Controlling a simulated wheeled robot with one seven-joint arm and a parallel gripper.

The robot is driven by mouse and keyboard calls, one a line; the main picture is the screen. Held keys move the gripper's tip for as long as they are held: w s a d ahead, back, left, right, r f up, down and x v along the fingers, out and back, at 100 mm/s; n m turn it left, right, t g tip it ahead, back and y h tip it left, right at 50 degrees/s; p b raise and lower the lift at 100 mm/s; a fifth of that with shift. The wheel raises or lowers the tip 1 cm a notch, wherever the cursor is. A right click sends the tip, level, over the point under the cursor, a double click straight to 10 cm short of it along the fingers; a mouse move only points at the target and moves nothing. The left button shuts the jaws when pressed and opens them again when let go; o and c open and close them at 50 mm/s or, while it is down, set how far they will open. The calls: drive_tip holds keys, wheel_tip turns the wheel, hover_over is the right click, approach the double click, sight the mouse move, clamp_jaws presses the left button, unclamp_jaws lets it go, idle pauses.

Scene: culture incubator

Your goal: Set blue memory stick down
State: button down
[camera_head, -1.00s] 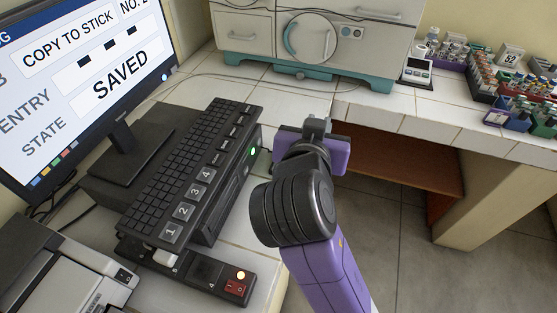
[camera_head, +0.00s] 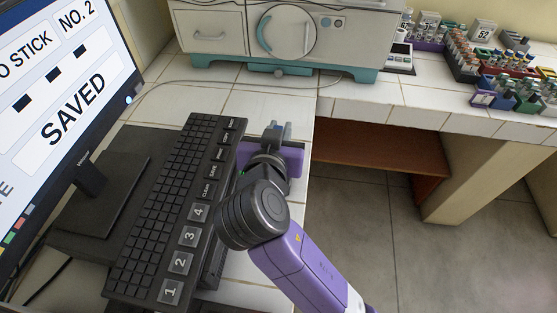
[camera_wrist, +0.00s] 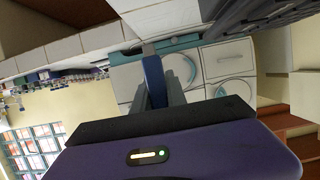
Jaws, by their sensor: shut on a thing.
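My gripper (camera_head: 274,134) is beyond my purple wrist, over or near the white tiled counter (camera_head: 295,212), just right of the keyboard's far end. It is shut on the blue memory stick (camera_wrist: 154,82), which stands out as a dark blue strip between the grey fingers in the wrist view. The rest is hidden by the fingers and wrist. I cannot tell whether the stick touches the counter.
A black keyboard (camera_head: 170,205) with large numbered keys lies left of my arm. A monitor (camera_head: 75,105) showing "SAVED" stands further left. The white and teal incubator (camera_head: 290,30) stands behind. Tube racks (camera_head: 505,90) are at right. Tiles between keyboard and incubator are mostly clear, crossed by a thin cable.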

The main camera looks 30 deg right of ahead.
wheel_tip(320, 180, down, 10)
drive_tip(key=shift+f, duration=0.2)
drive_tip(key=c, duration=1.3)
unclamp_jaws()
drive_tip(key=shift+c, duration=0.2)
drive_tip(key=b+v, duration=0.1)
drive_tip(key=v, duration=1.1)
